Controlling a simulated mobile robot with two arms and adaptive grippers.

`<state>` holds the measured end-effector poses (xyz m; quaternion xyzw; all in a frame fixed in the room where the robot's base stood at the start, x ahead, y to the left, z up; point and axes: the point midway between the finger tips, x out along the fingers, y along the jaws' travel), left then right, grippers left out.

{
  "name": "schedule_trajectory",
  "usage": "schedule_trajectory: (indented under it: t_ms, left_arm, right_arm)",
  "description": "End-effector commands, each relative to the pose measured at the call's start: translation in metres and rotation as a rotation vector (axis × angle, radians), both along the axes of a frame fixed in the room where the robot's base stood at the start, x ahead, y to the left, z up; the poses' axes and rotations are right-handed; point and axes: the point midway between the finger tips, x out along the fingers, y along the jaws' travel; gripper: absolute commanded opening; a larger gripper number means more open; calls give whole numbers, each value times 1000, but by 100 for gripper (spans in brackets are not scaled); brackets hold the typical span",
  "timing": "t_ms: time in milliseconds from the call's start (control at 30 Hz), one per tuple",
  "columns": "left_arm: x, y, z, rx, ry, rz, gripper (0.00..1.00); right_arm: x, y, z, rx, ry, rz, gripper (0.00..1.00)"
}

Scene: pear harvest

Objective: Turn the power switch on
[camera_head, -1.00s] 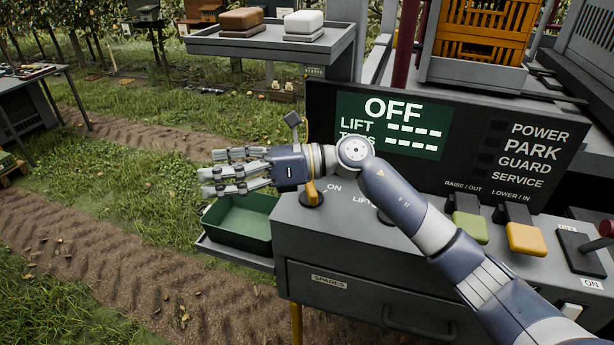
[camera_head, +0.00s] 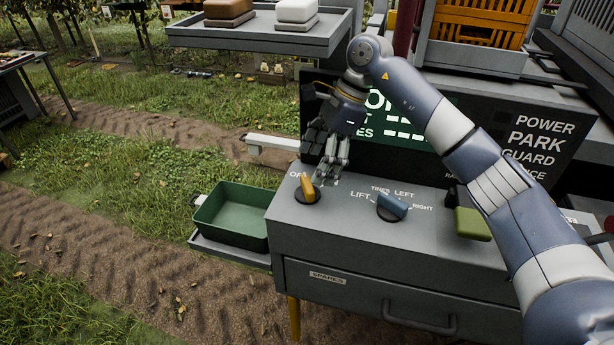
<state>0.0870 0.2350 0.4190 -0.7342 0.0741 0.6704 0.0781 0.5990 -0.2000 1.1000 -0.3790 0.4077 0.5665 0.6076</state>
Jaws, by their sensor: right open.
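The power switch, an orange rotary knob (camera_head: 307,187) on a dark round base, sits on the console's top (camera_head: 345,235) near its left end. Its handle leans up and slightly left. Whether a finger touches the knob I cannot tell. The display panel (camera_head: 450,170) behind is partly covered by my arm. My left gripper is not in view.
A blue selector knob (camera_head: 392,205) stands right of the orange one, with an olive paddle (camera_head: 472,224) further right. A green bin (camera_head: 232,215) sits on a low shelf at the left. A grey tray (camera_head: 260,40) with two blocks stands behind. Grass and dirt lie left.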

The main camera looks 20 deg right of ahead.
Motion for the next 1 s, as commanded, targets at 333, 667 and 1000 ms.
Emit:
schedule_trajectory:
  t_ms: [333, 667, 1000]
  left_arm:
    - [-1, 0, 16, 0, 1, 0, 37]
    - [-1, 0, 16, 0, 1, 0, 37]
    - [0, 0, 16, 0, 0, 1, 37]
  right_arm:
    - [1, 21, -46, 3, 0, 2, 80]
    - [2, 23, -53, 3, -2, 0, 80]
    - [2, 23, -53, 3, -2, 1, 36]
